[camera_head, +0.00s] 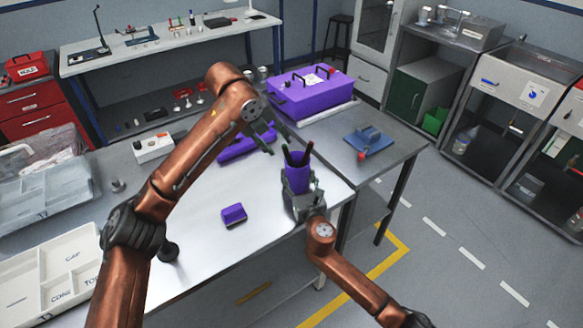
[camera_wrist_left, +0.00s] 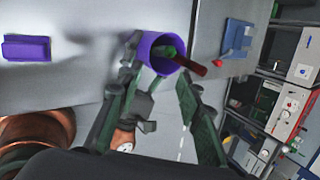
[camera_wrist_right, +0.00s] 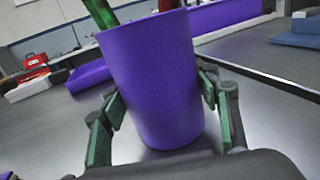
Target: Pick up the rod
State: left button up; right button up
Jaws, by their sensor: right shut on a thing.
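A purple cup (camera_head: 297,179) stands upright near the table's right edge with two rods leaning in it. It also shows in the left wrist view (camera_wrist_left: 146,48) and the right wrist view (camera_wrist_right: 152,80). One rod is green (camera_wrist_right: 103,14); the other is dark red (camera_wrist_left: 190,66) and sticks out over the rim. My right gripper (camera_head: 299,196) is shut on the cup, with a finger on each side. My left gripper (camera_head: 264,138) is open and empty, above and left of the cup. Its fingers point toward the rods. The lower ends of the rods are hidden in the cup.
A small purple block (camera_head: 234,214) lies on the table left of the cup. A long purple part (camera_head: 240,147) lies behind the left gripper. A purple toolbox (camera_head: 312,92) and a blue fixture (camera_head: 368,141) stand further back. Clear trays are at left.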

aim_at(284, 149)
pick_arm(q)
jog(key=w+d+f+m, duration=0.1)
jog(key=f, duration=0.1)
jog(key=w+f+m, duration=0.2)
jog(key=f, duration=0.1)
jog(key=w+d+f+m+y, duration=0.1)
jog(key=w+f+m, duration=0.1)
jog(key=f, duration=0.1)
jog(key=shift+d+f, duration=0.15)
jog(key=shift+d, duration=0.2)
dwell(0.4)
jog(key=shift+s, duration=0.1)
jog(key=shift+c, duration=0.6)
grip_shut()
